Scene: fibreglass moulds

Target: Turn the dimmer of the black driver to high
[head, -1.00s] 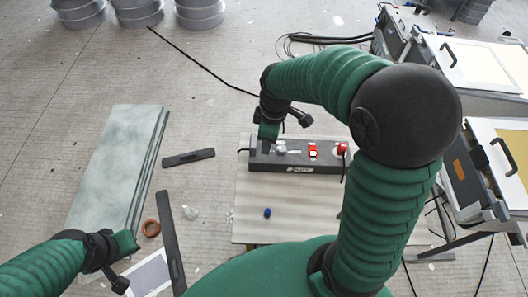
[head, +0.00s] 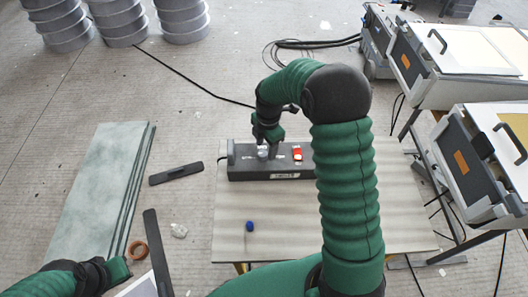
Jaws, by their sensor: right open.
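The black driver (head: 283,171) is a long dark box lying on the pale board in the middle of the head view. On its top I see a light, shiny knob (head: 262,153) near the left end and a red switch (head: 297,153) to the right of it. My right gripper (head: 266,140) is open, just above and around or beside the shiny knob; I cannot tell whether it touches. The driver's right end is hidden behind my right arm. My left gripper (head: 117,270) is at the lower left, away from the driver; its jaws are too unclear to judge.
The pale board (head: 230,222) carries a small blue item (head: 249,226). Greenish sheets (head: 95,195) and dark bars (head: 176,173) lie on the floor to the left, near a brown ring (head: 138,250). Grey cases (head: 485,150) stand at the right. A black cable crosses the floor behind.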

